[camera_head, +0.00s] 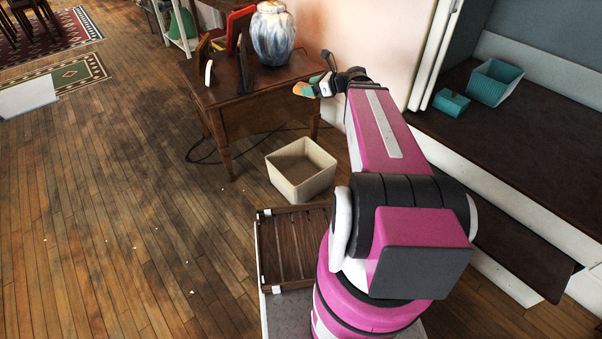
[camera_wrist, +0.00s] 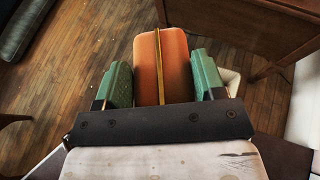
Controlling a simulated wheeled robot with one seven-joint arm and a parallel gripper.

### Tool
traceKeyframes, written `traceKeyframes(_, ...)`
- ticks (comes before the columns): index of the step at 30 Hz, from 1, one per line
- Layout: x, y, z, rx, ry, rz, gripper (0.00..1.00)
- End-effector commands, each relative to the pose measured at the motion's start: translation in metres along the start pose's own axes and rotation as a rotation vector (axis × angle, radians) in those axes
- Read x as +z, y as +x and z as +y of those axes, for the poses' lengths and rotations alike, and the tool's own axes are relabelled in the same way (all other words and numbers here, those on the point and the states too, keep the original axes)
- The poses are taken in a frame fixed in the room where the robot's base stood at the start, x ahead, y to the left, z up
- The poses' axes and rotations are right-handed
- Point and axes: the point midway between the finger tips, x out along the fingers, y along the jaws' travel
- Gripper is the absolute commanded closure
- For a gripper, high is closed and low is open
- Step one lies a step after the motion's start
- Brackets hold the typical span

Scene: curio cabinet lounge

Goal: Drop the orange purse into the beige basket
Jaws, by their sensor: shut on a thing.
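The orange purse (camera_wrist: 147,66) is between the two green fingers of my gripper (camera_wrist: 164,80) in the wrist view, with a yellow strip along its middle. My gripper is shut on it. In the head view my gripper (camera_head: 314,89) is small, near the front right of the wooden table, with a bit of the orange purse (camera_head: 304,90) showing at its tip. The beige basket (camera_head: 302,171) stands on the floor in front of the table, open at the top, and its visible inside looks empty. In the wrist view only a pale edge of the basket (camera_wrist: 231,78) shows behind the right finger.
The wooden table (camera_head: 255,99) holds a blue and white vase (camera_head: 272,34) and frames. A slatted brown crate (camera_head: 296,246) sits in front of the basket. A dark shelf (camera_head: 500,140) at right holds a teal bin (camera_head: 495,83) and teal box (camera_head: 451,102). The floor at left is mostly clear.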

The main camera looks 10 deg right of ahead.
Motion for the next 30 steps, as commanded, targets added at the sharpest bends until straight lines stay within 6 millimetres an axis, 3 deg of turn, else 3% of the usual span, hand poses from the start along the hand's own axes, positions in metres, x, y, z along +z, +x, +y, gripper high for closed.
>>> traceKeyframes(1,-0.013,0.014,-0.018,0.003,0.003,-0.001,0.62)
traceKeyframes(3,-0.03,0.029,-0.033,0.005,0.003,-0.003,0.62)
traceKeyframes(15,-0.145,0.114,-0.103,0.009,0.002,-0.01,0.62)
traceKeyframes(24,-0.251,0.176,-0.137,0.006,0.002,-0.007,0.62)
traceKeyframes(30,-0.321,0.213,-0.149,0.002,0.002,-0.003,0.62)
